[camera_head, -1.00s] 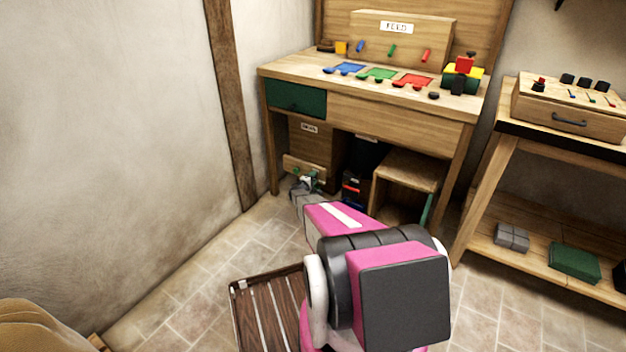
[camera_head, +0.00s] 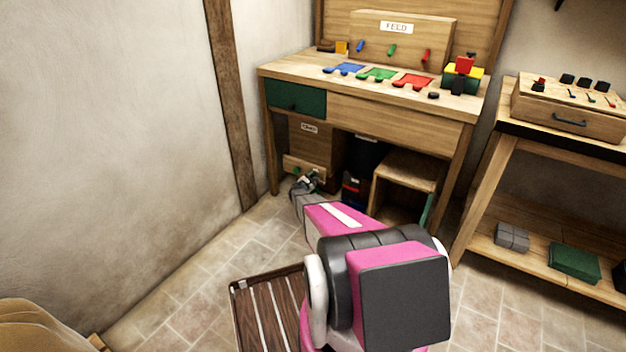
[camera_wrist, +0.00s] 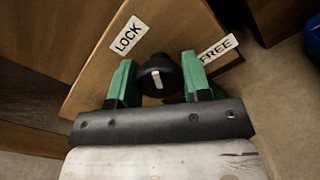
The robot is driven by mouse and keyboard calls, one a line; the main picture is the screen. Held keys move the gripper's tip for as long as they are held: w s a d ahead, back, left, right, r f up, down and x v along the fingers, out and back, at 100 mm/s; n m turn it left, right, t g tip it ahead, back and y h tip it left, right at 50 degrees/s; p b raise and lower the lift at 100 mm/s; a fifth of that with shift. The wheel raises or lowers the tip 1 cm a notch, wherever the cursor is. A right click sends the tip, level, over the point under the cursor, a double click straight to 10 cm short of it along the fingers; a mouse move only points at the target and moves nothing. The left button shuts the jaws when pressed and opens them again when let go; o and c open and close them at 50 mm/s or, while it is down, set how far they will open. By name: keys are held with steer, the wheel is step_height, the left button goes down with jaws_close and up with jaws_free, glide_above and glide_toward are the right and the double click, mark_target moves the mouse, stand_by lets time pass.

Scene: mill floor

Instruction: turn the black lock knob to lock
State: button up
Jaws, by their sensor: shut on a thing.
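The black lock knob (camera_wrist: 161,72) sits on a wooden panel (camera_wrist: 85,82) in the wrist view and has a white mark on its face. The mark runs roughly up and down in that view. A LOCK label (camera_wrist: 129,34) is to the knob's upper left and a FREE label (camera_wrist: 218,50) to its upper right. My gripper (camera_wrist: 158,66) has one green finger on each side of the knob and is shut on it. In the head view my gripper (camera_head: 313,178) is low under the bench, by the wooden box; the knob cannot be made out there.
The workbench (camera_head: 395,108) stands over my gripper, with a green drawer (camera_head: 295,97) at its left. A wooden stool (camera_head: 408,168) and dark items are to the right of my gripper. A slatted wooden rack (camera_head: 268,310) lies on the floor in front.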

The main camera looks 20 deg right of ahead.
steer(key=n, duration=0.3)
steer(key=shift+n, duration=2.1)
steer(key=o, duration=0.9)
steer(key=shift+s+a, duration=0.1)
steer(key=shift+a, duration=0.05)
steer(key=v, duration=1)
steer(key=shift+s+a, duration=0.2)
steer(key=shift+a, duration=0.05)
